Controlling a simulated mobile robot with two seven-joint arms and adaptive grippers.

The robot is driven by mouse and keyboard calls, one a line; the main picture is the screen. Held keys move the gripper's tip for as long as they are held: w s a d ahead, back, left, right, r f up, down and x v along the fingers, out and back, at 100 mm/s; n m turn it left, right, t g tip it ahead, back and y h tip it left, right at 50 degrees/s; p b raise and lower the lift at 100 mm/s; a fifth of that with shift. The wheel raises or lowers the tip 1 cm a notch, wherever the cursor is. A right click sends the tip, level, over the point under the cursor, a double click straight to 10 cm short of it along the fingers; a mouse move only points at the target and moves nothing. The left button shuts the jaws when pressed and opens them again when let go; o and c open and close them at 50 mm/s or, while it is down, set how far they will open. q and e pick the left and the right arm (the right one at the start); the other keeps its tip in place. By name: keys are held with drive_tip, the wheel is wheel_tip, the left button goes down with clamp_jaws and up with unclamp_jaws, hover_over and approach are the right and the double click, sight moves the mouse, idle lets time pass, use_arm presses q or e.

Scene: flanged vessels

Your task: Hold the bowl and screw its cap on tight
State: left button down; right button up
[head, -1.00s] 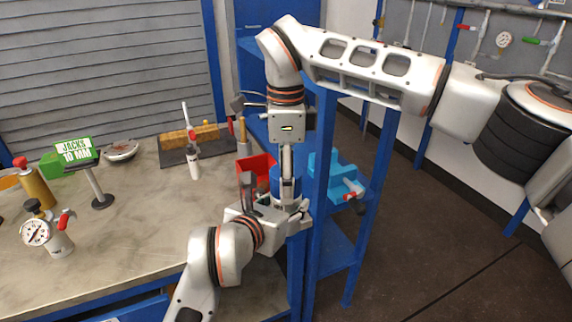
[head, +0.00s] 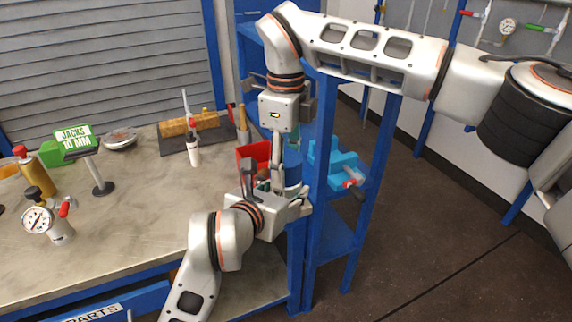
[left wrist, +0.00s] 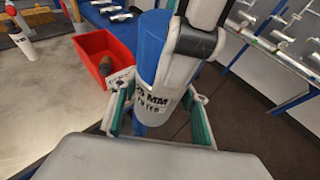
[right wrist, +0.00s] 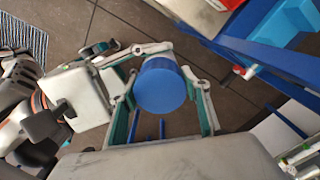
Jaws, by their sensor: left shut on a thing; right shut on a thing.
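The bowl's pale lettered band (left wrist: 165,98) stands upright between the teal-padded fingers of my left gripper (left wrist: 160,118), which is shut on it. The cap (left wrist: 151,42) is a tall blue cylinder above that band; its round top (right wrist: 160,88) lies between the fingers of my right gripper (right wrist: 162,112), which is shut on it from above. In the head view the cap (head: 293,172) shows in blue beside the right gripper's pale fingers, above the left gripper. The joint between cap and bowl is mostly hidden, so I cannot tell how tightly they meet.
A red bin (head: 252,154) stands close behind on the bench (head: 130,215). A blue shelf frame (head: 325,150) with a blue vise (head: 335,165) is just right of the grippers. A white bottle (head: 193,150) and a gauge vessel (head: 55,225) stand further left on the bench.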

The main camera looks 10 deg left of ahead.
drive_tip(key=m, duration=0.8)
drive_tip(key=shift+m, duration=0.3)
drive_tip(key=m, duration=0.7)
drive_tip(key=shift+m, duration=0.4)
drive_tip(key=o, duration=1.3)
wheel_tip(320, 180, up, 12)
drive_tip(key=shift+f, duration=0.1)
